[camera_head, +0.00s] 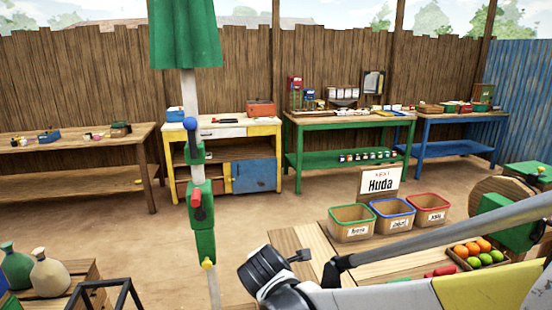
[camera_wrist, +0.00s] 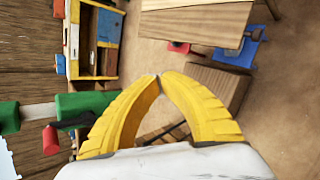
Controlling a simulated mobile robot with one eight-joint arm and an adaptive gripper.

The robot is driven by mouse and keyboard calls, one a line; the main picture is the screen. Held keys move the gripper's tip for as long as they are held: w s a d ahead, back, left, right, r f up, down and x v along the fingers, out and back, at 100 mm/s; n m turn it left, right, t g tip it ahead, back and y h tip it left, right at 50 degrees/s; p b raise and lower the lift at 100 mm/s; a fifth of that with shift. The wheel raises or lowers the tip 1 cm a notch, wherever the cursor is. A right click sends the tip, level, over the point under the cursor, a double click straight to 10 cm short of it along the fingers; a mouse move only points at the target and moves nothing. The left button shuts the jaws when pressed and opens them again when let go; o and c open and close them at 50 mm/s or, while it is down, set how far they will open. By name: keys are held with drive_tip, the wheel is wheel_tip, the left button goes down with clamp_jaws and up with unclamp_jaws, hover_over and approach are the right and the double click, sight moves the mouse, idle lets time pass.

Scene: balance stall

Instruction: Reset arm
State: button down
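My gripper (camera_wrist: 159,76) shows in the wrist view. Its two yellow fingers arch inward and meet at the tips, with nothing held between them. The wrist view is turned on its side. The fingers are over the open floor, apart from the benches and the green post. In the head view my arm reaches in from the lower right, with a dark joint near the bottom middle; the fingertips do not show there.
A post with green fittings (camera_head: 201,221) stands left of my arm. Three labelled bins (camera_head: 352,233), a "Huda" sign (camera_head: 380,185) and a fruit tray (camera_head: 457,260) are near my arm. Benches, including a green one (camera_head: 300,160), line the fence. The middle floor is clear.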

drive_tip(key=s+d+r+m+g, duration=0.2)
drive_tip(key=s+d+r+m, duration=0.2)
drive_tip(key=s+d+m, duration=0.65)
drive_tip(key=s+d+m+g, duration=0.1)
drive_tip(key=s+d+m, duration=0.9)
drive_tip(key=s+m, duration=0.2)
drive_tip(key=shift+s+d+f+m, duration=0.2)
drive_tip(key=shift+d+f+m, duration=0.15)
drive_tip(key=shift+m, duration=0.5)
